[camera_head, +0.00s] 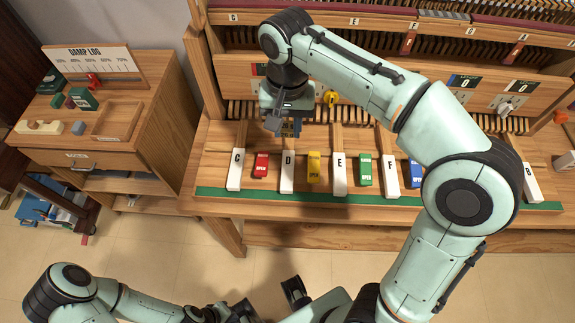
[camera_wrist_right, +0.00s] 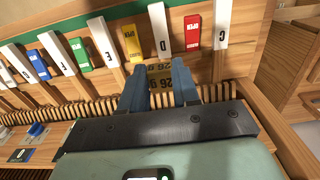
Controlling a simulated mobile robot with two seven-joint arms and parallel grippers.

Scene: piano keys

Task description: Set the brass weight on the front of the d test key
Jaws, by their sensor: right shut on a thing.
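The white D test key (camera_head: 287,173) sticks out between the red and yellow tabs; in the right wrist view its lettered front (camera_wrist_right: 161,32) lies just ahead of my fingertips. My right gripper (camera_head: 290,131) is over the rear part of the D key, behind its white front. The head view hides most of the weight. My left gripper (camera_head: 240,312) is low at the bottom edge, away from the keys; its jaws are unclear.
A red tab (camera_head: 261,165) and a yellow tab (camera_head: 314,167) flank the D key. White keys C (camera_head: 236,170) and E (camera_head: 339,173) stand further out. A side cabinet (camera_head: 95,145) is at left. A green strip (camera_head: 300,197) runs along the front edge.

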